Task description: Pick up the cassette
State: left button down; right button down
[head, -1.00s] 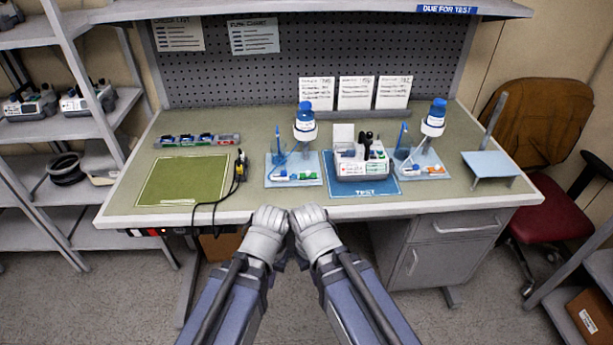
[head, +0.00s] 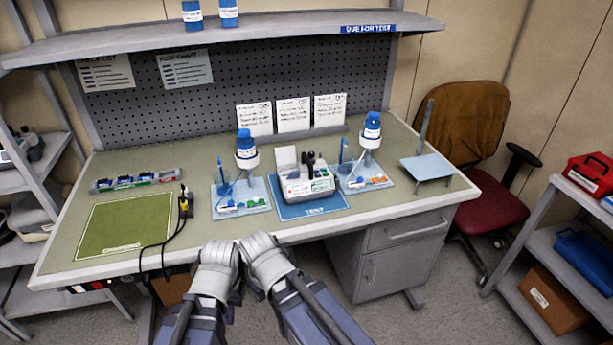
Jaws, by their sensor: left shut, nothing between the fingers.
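A long narrow tray (head: 138,181) at the left back of the bench holds several small blue pieces; I cannot tell for certain whether these are cassettes. A white pump (head: 306,182) stands on the blue TEST mat (head: 312,209). A light blue tray stands on each side of it, the left tray (head: 226,212) and the right tray (head: 381,183), each with small coloured parts and a blue-capped bottle on a stand. My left gripper (head: 222,252) is shut and empty in front of the bench edge. My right gripper (head: 262,250) is close beside it, its fingertips not clearly visible.
A green mat (head: 124,225) lies on the left of the bench, with a black cable (head: 164,237) beside it. A small light blue stand (head: 427,168) is at the right end. A chair (head: 470,170) and a shelf with a red case (head: 592,175) stand to the right.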

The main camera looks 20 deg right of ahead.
aim_at(255, 202)
jog(key=i+j, duration=0.3)
jog(key=i, duration=0.15)
jog(key=i+j, duration=0.3)
jog(key=i+z, duration=0.05)
jog(key=i, duration=0.05)
